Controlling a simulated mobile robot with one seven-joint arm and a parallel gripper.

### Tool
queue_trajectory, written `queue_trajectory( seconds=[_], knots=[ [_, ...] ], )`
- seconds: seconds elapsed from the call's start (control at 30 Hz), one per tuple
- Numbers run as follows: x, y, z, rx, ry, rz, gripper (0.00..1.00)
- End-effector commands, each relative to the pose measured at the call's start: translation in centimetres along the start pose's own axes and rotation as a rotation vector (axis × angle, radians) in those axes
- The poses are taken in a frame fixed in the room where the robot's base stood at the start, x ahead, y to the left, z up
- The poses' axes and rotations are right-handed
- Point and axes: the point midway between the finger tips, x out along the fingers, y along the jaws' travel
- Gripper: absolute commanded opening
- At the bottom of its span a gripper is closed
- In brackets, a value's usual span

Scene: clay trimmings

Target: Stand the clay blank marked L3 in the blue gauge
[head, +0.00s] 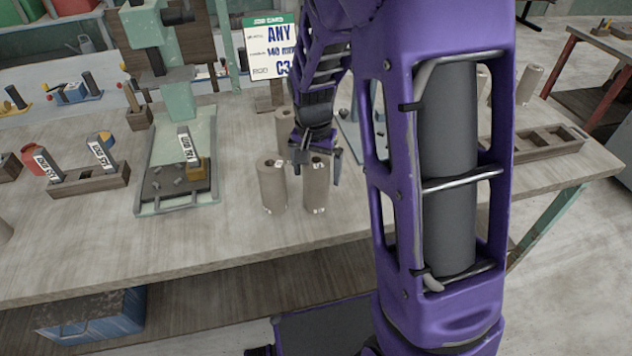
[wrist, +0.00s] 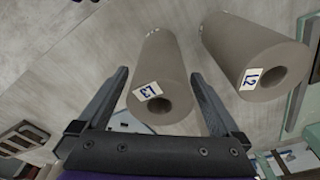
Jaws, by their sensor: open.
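The clay blank marked L3 (wrist: 160,82) is a hollow grey-brown cylinder with a white tag by its open end. In the wrist view it lies between the spread fingers of my gripper (wrist: 165,98), with gaps showing beside it. In the head view my gripper (head: 316,160) is at the top of the right front blank (head: 316,185), whose tag is too small to read. The blank marked L2 (wrist: 250,55) is to the right in the wrist view. I cannot pick out the blue gauge with certainty; my arm hides part of the table.
Another upright blank (head: 272,188) stands close left of my gripper, and one more (head: 283,125) stands behind. A green-framed stand (head: 150,205) is left on the table (head: 225,240). A wooden tray (head: 540,142) lies right. A job card (head: 270,50) stands at the back. The front table is clear.

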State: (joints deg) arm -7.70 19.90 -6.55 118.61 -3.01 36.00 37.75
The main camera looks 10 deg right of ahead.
Motion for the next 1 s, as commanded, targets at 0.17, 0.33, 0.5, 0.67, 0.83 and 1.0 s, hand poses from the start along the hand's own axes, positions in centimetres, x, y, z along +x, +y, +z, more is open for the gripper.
queue_trajectory(
  seconds=[0.17, 0.33, 0.5, 0.67, 0.83, 1.0],
  knots=[
    [-0.01, -0.01, -0.01, 0.000, 0.000, 0.000, 1.00],
    [-0.02, 0.00, -0.01, 0.000, 0.000, 0.000, 0.71],
    [-0.04, 0.00, -0.01, 0.000, 0.000, 0.000, 0.41],
    [-0.05, 0.00, -0.02, 0.000, 0.000, 0.000, 0.12],
    [-0.06, -0.01, -0.02, 0.000, 0.001, 0.000, 0.00],
    [-0.14, -0.04, -0.08, 0.000, 0.002, -0.002, 0.00]
  ],
)
